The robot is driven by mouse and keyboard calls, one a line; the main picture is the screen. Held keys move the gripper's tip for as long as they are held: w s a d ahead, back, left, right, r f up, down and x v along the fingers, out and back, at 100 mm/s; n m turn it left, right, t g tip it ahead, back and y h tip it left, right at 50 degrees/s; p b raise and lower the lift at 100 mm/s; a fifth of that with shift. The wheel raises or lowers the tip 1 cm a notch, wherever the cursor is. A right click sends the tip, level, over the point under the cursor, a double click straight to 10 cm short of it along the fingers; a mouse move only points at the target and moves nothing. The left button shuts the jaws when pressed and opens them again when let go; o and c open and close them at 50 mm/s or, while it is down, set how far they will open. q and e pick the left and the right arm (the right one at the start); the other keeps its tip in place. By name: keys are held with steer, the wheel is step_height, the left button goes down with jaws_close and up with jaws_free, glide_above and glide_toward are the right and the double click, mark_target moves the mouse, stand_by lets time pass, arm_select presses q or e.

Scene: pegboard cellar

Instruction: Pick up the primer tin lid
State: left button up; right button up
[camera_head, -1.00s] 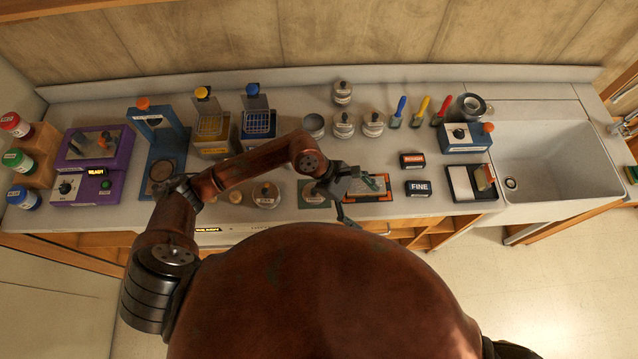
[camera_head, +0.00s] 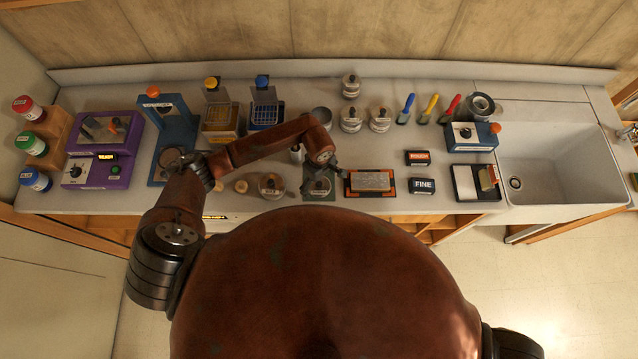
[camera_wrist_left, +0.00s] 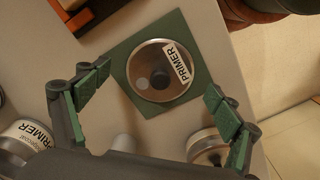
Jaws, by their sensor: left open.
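My left gripper (camera_wrist_left: 158,77) is open and empty. In the wrist view its green-padded fingers stand on either side of the lid, apart from it. In the head view the left gripper (camera_head: 328,170) is over the mat, largely hidden by its own arm. A tin labelled PRIMER (camera_wrist_left: 27,143) stands at the wrist view's lower left. My right gripper is out of view.
A jar (camera_head: 271,186) stands left of the mat, and a framed tray with a grey block (camera_head: 370,181) lies close on its right. Black FINE (camera_head: 422,186) and red-labelled (camera_head: 418,157) boxes are farther right. Several lidded jars (camera_head: 351,119) stand behind. The sink (camera_head: 550,150) is at right.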

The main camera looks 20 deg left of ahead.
arm_select(q)
steer(key=shift+f, duration=0.3)
steer(key=shift+c, duration=0.4)
jaws_close()
stand_by(0.6)
